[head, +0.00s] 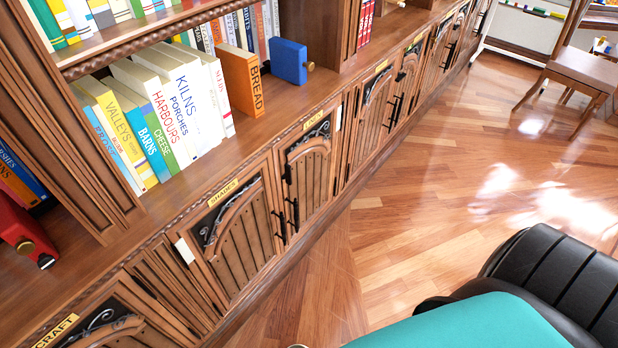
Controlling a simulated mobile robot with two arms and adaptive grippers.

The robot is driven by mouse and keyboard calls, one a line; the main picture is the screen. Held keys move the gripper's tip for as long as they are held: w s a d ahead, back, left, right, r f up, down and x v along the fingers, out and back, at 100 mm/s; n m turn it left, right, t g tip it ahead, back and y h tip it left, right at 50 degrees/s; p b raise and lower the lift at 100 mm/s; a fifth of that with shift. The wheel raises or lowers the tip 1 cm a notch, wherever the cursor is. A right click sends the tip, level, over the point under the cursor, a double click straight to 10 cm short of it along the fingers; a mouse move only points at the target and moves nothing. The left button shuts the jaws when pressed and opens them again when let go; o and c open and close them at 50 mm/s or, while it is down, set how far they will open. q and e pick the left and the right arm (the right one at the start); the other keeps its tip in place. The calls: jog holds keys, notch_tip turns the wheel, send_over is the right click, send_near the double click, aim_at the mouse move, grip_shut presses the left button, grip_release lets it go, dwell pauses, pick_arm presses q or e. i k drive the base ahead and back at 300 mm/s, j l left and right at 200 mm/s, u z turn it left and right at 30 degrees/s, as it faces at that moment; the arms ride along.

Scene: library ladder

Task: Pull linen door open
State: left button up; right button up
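The linen door (309,178) is a wooden cabinet door with black ironwork at its top, in the middle of the head view. The small yellow label (313,121) above it appears to read LINEN. The door looks shut, flush with the cabinet front. Dark vertical handles (294,213) show near the seam between it and the shades door (240,238) to its left. Which handle belongs to which door is hard to tell. Neither of my grippers is in view.
More cabinet doors run along the front toward the upper right. Books and a blue box-like bookend (289,61) stand on the shelf above. The wooden floor (420,200) before the linen door is clear. A wooden chair (580,75) stands at the far right.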

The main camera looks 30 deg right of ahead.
aim_at(310, 149)
jog(key=z, duration=0.85)
